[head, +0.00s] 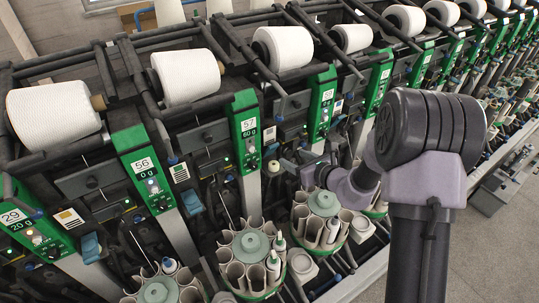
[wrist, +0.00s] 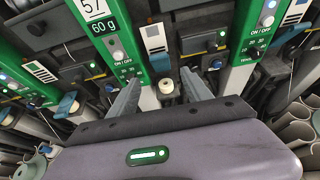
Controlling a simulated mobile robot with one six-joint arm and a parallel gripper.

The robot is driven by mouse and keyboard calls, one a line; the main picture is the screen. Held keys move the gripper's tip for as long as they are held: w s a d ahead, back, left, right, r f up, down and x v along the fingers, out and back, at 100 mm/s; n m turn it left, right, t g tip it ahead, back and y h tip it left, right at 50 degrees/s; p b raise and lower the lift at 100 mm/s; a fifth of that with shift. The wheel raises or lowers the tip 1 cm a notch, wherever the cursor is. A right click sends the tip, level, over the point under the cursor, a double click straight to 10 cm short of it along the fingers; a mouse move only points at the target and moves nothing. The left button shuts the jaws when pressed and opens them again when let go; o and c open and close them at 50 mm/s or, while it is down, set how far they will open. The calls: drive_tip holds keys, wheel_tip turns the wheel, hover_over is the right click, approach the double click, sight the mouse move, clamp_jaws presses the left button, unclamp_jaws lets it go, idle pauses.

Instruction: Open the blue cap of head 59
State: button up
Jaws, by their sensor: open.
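The green panel marked 57 (head: 248,124) also shows in the wrist view (wrist: 95,10). The panel to its right (head: 325,98) has a number too small to read surely, and the one beyond it (head: 378,85) is likewise unclear. I cannot make out which blue cap belongs to head 59. Blue caps show at the lower left (head: 91,248) and left of centre (head: 192,203). My gripper (wrist: 163,90) is open, its two grey fingers pointing into the machine. A small cream-white cylinder (wrist: 167,88) shows between the fingers; no contact is visible.
White yarn cones (head: 187,76) line the top of the machine. Round bobbin magazines (head: 252,262) stand along its front below. Another blue cap (wrist: 68,103) is left of my gripper in the wrist view.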

sight(273, 148)
drive_tip(key=x, duration=1.4)
drive_tip(key=shift+b, duration=0.35)
clamp_jaws()
